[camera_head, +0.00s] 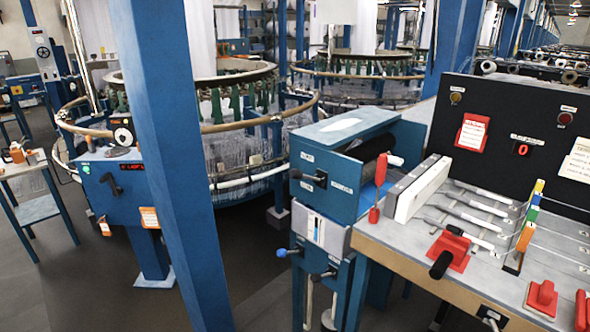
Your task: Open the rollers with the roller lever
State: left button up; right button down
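A blue roller unit (335,150) stands at the centre, with a dark roller (372,148) showing at its right side. A black handle (309,178) sticks out of its front face. A red-handled lever (377,190) stands upright at its right, beside a long white block. Below, a lever with a blue knob (283,252) points left. I cannot tell which of these is the roller lever, or whether the rollers are apart. Neither of my grippers is in view.
A worktable (470,235) with red-handled parts and white-handled rods stands at the right, below a black panel (515,130). A blue post (178,150) rises left of centre. Circular looms (230,130) stand behind. The grey floor (100,285) is open at lower left.

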aim_at(296, 175)
jog(key=u, duration=0.45)
jog(key=i, duration=0.9)
jog(key=z, duration=0.25)
